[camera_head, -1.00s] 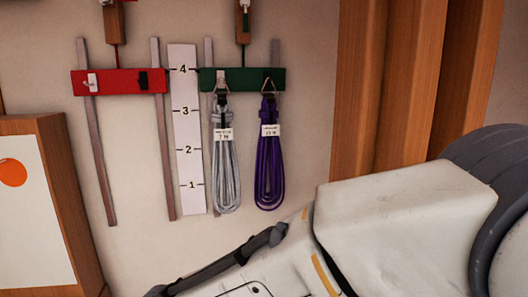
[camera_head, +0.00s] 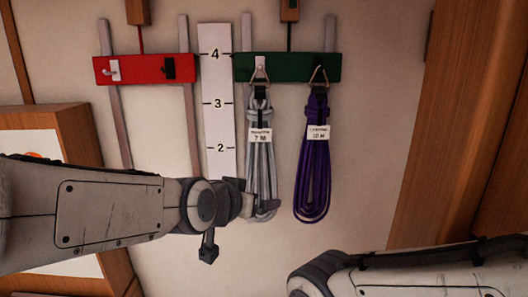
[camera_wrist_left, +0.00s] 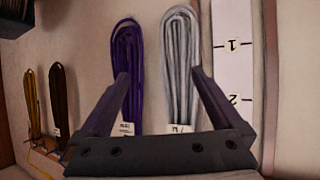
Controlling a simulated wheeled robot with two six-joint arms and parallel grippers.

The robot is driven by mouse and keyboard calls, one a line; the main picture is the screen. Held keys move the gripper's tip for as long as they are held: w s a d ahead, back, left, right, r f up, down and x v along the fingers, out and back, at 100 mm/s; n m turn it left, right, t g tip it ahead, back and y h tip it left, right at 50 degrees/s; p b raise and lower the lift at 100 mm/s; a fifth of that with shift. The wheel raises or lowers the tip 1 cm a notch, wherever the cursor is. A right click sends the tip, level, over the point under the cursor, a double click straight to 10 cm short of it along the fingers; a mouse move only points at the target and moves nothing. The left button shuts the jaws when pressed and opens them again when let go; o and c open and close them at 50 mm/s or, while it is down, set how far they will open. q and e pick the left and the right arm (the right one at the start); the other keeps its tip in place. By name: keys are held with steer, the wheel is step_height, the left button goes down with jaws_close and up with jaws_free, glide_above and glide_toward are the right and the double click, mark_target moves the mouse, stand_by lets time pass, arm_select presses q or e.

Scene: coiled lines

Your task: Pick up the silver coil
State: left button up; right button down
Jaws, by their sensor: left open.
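The silver coil (camera_head: 259,160) hangs from a hook on the green rail (camera_head: 285,68), with a white label on its upper part. My left gripper (camera_head: 262,203) is open at the coil's lower end in the head view, partly overlapping it. In the left wrist view the silver coil (camera_wrist_left: 179,70) lies between the two spread fingers of my left gripper (camera_wrist_left: 160,75), nearer the right finger. I cannot tell how deep the fingers reach. My right arm shows at bottom right of the head view, but its gripper is out of view.
A purple coil (camera_head: 313,165) hangs close beside the silver one; in the wrist view the left finger overlaps it. A numbered white strip (camera_head: 217,110) and a red rail (camera_head: 146,69) with empty hooks are to the left. Yellow (camera_wrist_left: 32,100) and dark brown (camera_wrist_left: 59,100) coils hang farther off.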

mark_target(257, 108)
arm_select(q)
steer(key=w+r+t, duration=0.2)
steer(key=r, duration=0.3)
steer(key=w+r+t+p, duration=0.1)
steer(key=w+r+t, duration=0.1)
steer(key=r, duration=0.4)
steer(key=w+r+n+t+p, duration=0.1)
steer(key=w+r+t, duration=0.1)
steer(key=w+r, duration=0.2)
steer(key=shift+w+a+r, duration=0.15)
steer(key=shift+w+r, duration=0.05)
steer(key=shift+r, duration=0.5)
steer(key=shift+w, duration=0.25)
steer(key=p+x, duration=0.3)
steer(key=x, duration=0.1)
steer(key=shift+w+d+p, duration=0.25)
steer(key=shift+p, duration=0.05)
steer(key=shift+w+d+f, duration=0.1)
steer(key=shift+w+f, duration=0.1)
steer(key=shift+w, duration=0.2)
steer(key=c, duration=1.5)
steer(key=shift+r, duration=0.15)
jaws_close()
steer(key=shift+r, duration=0.2)
